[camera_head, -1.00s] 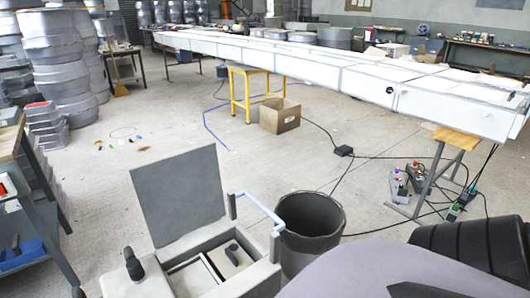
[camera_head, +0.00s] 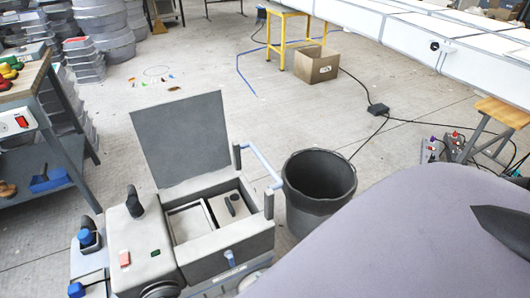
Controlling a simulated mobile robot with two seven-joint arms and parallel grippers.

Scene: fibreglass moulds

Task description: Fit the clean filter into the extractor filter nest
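The extractor (camera_head: 205,258) is a grey box at the lower middle, its flat dark lid (camera_head: 182,138) standing open at the back. Two compartments show inside. The left one (camera_head: 190,223) has a pale rim and a light inner face. The right one holds a pale panel (camera_head: 229,207) with a small dark handle. I cannot tell which compartment is the filter nest, or whether either part is the clean filter. Neither of my grippers can be made out in the view.
A black bin (camera_head: 318,195) stands close right of the extractor, by a pale blue bar (camera_head: 262,165). A work table (camera_head: 25,85) is at the left. A cardboard box (camera_head: 316,66) and yellow stool (camera_head: 290,40) stand behind. Cables cross the floor at right.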

